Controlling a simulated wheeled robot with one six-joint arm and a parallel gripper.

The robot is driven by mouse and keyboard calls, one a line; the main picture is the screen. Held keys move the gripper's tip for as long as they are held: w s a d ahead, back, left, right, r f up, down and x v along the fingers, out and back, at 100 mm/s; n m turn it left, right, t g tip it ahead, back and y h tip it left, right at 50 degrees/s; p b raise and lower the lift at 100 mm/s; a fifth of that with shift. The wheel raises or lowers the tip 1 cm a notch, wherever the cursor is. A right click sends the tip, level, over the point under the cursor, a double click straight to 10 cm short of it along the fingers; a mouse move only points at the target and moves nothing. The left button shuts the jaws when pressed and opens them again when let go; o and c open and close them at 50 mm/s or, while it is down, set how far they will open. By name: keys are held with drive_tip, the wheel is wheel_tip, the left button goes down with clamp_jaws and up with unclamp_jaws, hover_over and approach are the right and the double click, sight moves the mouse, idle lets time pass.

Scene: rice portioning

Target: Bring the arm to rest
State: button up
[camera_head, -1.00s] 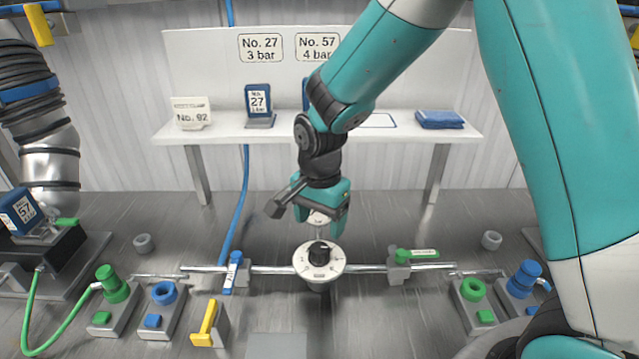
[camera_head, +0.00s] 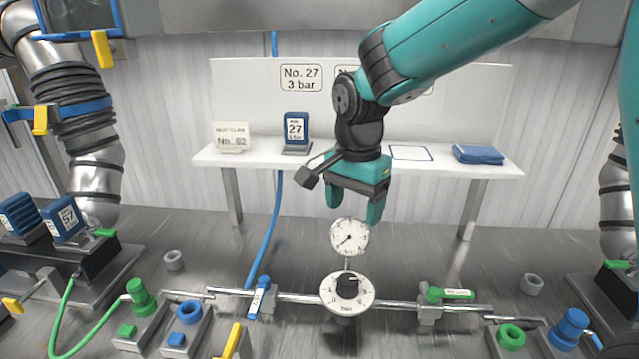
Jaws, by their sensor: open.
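My gripper (camera_head: 354,207) hangs from my teal arm, fingers pointing down, in the middle of the head view. Its two teal fingers are apart, with nothing visible between them. It is above and behind the round white gauge (camera_head: 349,238) and the black-knobbed dial (camera_head: 347,291), and appears clear of both. The arm reaches in from the upper right and hides part of the signs on the back panel.
A white shelf (camera_head: 225,160) behind carries a blue No. 27 block (camera_head: 295,128), a No. 92 card (camera_head: 231,138) and a folded blue cloth (camera_head: 478,153). A pipe with a blue-handled valve (camera_head: 259,298) and a green-handled valve (camera_head: 445,294) crosses the front. Hoses stand at left.

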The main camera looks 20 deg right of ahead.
drive_tip(key=shift+s, duration=0.1)
drive_tip(key=s+a+r+n+y, duration=0.1)
drive_tip(key=s+a+n+y, duration=0.1)
drive_tip(key=s+n, duration=0.7)
drive_tip(key=s+a+r+n+y, duration=0.2)
drive_tip(key=s+a+n, duration=0.1)
drive_tip(key=s+n, duration=0.6)
drive_tip(key=s, duration=0.3)
drive_tip(key=shift+r, duration=0.15)
